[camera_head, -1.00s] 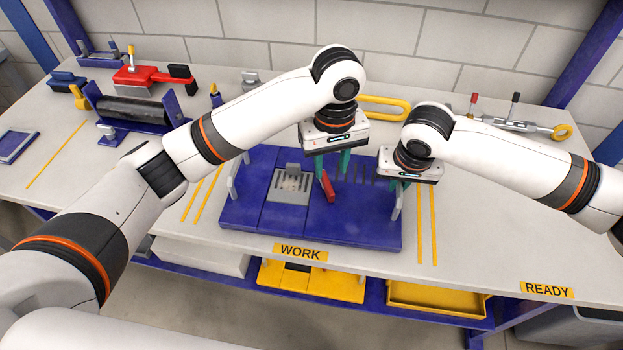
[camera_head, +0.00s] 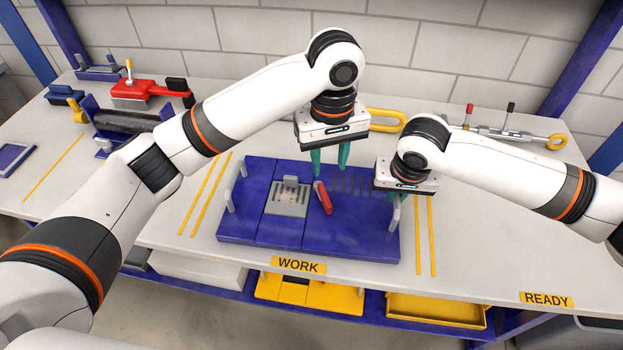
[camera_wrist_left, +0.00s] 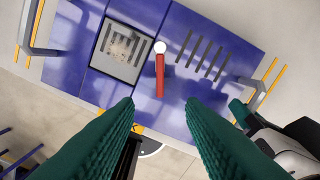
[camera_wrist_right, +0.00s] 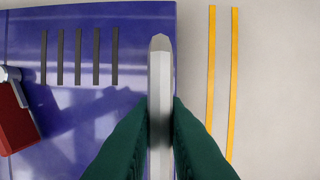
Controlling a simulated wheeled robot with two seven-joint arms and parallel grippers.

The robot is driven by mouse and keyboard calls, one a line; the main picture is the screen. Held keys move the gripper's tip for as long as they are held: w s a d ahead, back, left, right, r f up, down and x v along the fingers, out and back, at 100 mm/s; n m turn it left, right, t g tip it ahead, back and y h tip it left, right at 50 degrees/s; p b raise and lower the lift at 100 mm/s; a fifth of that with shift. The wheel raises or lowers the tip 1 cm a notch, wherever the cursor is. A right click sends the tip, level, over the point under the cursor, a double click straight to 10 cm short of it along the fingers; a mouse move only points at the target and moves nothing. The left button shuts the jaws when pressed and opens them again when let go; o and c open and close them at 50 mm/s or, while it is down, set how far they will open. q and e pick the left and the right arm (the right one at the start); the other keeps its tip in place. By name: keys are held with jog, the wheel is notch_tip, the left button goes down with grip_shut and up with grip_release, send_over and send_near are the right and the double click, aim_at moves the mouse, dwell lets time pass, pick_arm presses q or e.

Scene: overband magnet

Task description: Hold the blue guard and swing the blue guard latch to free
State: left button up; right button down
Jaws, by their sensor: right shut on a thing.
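The blue guard (camera_head: 270,238) is a flat blue plate with slots and grey side handles, lying on the bench behind the WORK label. Its latch is a red lever (camera_head: 323,200) on a pale round pivot, lying across the plate's middle; in the left wrist view the lever (camera_wrist_left: 160,78) points straight down from the pivot. My left gripper (camera_head: 330,171) is open and empty above the plate, apart from the latch. My right gripper (camera_wrist_right: 160,108) is shut on the grey right handle (camera_wrist_right: 160,65) of the guard; in the head view its fingers are mostly hidden.
A grey slotted plate (camera_head: 289,199) with brownish bits sits left of the latch. A yellow loop handle (camera_head: 388,120) lies behind. A red tool (camera_head: 135,90) and a dark roller (camera_head: 125,121) are at the back left. The bench front right is clear.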

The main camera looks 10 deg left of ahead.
pick_arm(q)
notch_tip(320, 180, up, 8)
dwell(1.0)
pick_arm(e)
jog(key=c, duration=1.4)
grip_release()
jog(key=shift+o, duration=0.2)
jog(key=shift+r, duration=0.1)
